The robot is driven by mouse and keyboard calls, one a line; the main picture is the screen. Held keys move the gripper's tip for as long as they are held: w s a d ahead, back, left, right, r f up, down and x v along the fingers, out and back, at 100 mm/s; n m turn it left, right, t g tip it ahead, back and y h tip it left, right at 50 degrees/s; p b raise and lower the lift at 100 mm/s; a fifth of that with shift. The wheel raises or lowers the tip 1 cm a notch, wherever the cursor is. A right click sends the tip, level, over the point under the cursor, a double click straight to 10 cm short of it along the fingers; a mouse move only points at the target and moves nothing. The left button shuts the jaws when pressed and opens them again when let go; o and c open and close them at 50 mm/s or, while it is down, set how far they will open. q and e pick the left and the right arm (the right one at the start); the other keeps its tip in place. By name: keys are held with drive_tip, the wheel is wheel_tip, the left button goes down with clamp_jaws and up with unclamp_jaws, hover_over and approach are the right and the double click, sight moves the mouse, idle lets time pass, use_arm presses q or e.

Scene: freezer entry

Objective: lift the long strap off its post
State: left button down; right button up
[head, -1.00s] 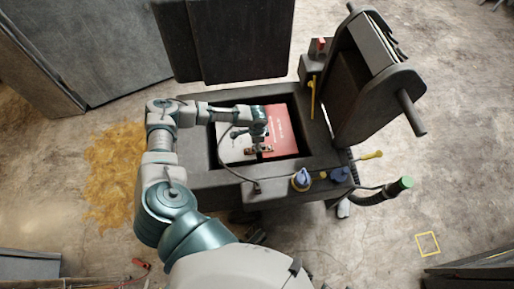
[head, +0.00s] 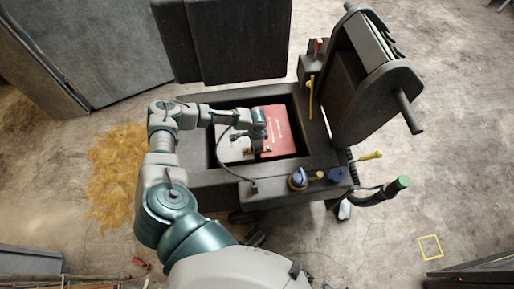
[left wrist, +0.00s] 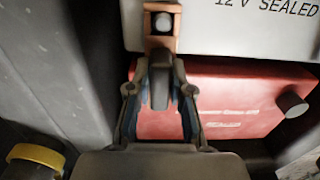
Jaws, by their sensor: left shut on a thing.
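The battery has a pale half (head: 230,152) and a red half (head: 278,130), and sits in the dark well of the machine. The pale half (left wrist: 235,32), lettered "12 V SEALED", and the red half (left wrist: 235,92) also show in the left wrist view. My left gripper (head: 262,147) reaches down over the battery. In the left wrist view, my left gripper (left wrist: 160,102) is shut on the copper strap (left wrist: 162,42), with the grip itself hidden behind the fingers. A round post end (left wrist: 162,22) shows at the strap's upper end; I cannot tell whether they touch.
A dark cable (head: 222,162) curves beside the gripper to the well's front rim. A dark round post (left wrist: 292,104) stands on the red half. A raised dark cover (head: 370,80) stands at right.

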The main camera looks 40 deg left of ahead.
use_arm(q)
drive_tip(key=shift+w+d+r, duration=0.2)
drive_tip(key=shift+d+r, duration=0.05)
drive_tip(key=shift+r, duration=0.3)
drive_tip(key=r, duration=0.1)
drive_tip(key=r+p, duration=0.1)
drive_tip(key=r, duration=0.1)
drive_tip(key=shift+w+a+r, duration=0.1)
drive_tip(key=shift+a+r, duration=0.05)
drive_tip(key=shift+a, duration=0.15)
wheel_tip(320, 180, up, 6)
drive_tip(key=shift+d+f+p, duration=0.15)
drive_tip(key=shift+f+p, duration=0.1)
drive_tip(key=shift+p, duration=0.7)
drive_tip(key=shift+d+r, duration=0.1)
drive_tip(key=shift+r, duration=0.2)
use_arm(e)
wheel_tip(320, 180, down, 6)
drive_tip(key=g, duration=0.1)
use_arm(q)
drive_tip(key=r+p, duration=0.2)
drive_tip(key=p, duration=0.1)
drive_tip(key=r+p, duration=0.2)
drive_tip(key=shift+a, duration=0.3)
use_arm(e)
drive_tip(key=r, duration=0.5)
drive_tip(key=shift+w+a+r, duration=0.3)
drive_tip(key=shift+w, duration=0.05)
